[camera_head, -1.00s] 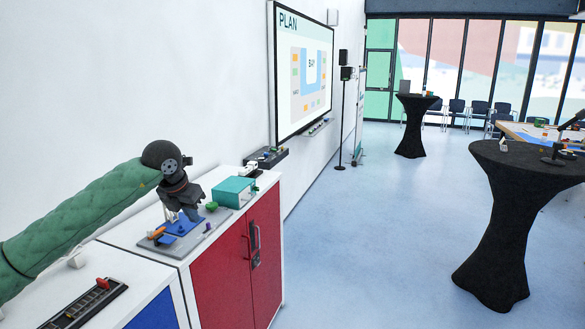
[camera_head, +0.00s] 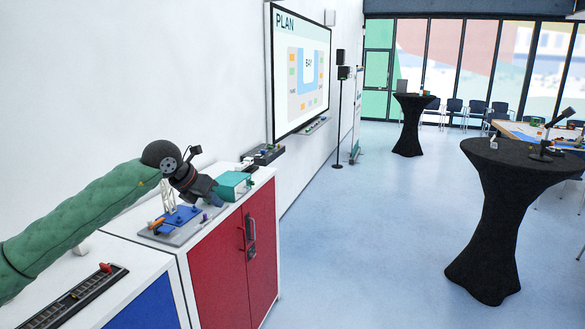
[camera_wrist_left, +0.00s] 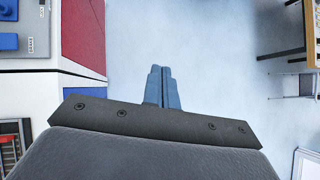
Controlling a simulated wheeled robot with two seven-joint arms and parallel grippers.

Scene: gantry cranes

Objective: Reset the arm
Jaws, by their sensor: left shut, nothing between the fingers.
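My left arm, in a green quilted sleeve, comes in from the left in the head view. My left gripper (camera_head: 214,198) is raised near the red-doored cabinet and points to the right. In the left wrist view its blue-grey fingers (camera_wrist_left: 162,88) are together with nothing between them, above the pale floor. A grey board with a blue model (camera_head: 180,216) and a small white crane-like frame (camera_head: 168,196) lies on the cabinet top, apart from the gripper as far as I can tell. My right gripper is not in view.
A teal box (camera_head: 234,185) stands behind the gripper on the red cabinet (camera_head: 222,266). A dark rail strip (camera_head: 82,296) lies on the nearer cabinet. A wall screen (camera_head: 301,70) hangs beyond. A black-draped table (camera_head: 492,225) stands right; the floor between is open.

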